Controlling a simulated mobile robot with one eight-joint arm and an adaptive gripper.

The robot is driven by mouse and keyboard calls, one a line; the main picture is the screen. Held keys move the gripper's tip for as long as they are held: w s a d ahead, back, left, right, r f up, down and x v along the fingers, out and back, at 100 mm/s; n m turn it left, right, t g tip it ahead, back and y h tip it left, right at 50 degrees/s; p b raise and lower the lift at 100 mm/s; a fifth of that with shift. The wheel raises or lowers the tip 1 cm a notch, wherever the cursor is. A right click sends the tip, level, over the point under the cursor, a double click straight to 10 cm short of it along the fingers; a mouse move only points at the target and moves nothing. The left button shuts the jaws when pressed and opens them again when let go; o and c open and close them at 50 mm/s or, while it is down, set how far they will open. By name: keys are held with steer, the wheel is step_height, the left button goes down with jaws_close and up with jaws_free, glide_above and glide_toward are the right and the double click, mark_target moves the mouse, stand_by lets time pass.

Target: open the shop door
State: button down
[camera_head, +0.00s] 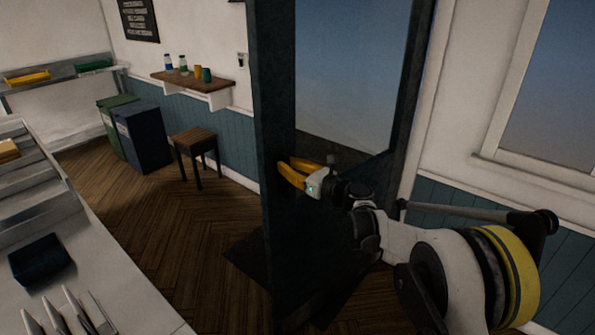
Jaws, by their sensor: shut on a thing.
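The shop door (274,110) is a dark teal leaf with a large glass pane (345,65). It stands out from the wall into the room, so it looks partly open. My gripper (298,172), with yellow fingers, is at the door's inner face, near the left stile at the lower edge of the glass. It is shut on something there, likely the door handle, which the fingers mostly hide. My arm reaches in from the lower right, in front of the lower door.
A dark mat (245,256) lies left of the door on the wooden floor. A stool (195,142), a blue bin (143,135) and a wall shelf (190,85) stand beyond. A metal counter (120,300) fills the lower left. Open floor lies between counter and door.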

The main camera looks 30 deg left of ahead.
steer(key=c, duration=1.4)
jaws_free()
steer(key=d, duration=0.4)
steer(key=s+d, duration=0.1)
steer(key=d, duration=0.3)
steer(key=s+d, duration=0.1)
steer(key=d, duration=0.3)
steer(key=shift+a, duration=0.1)
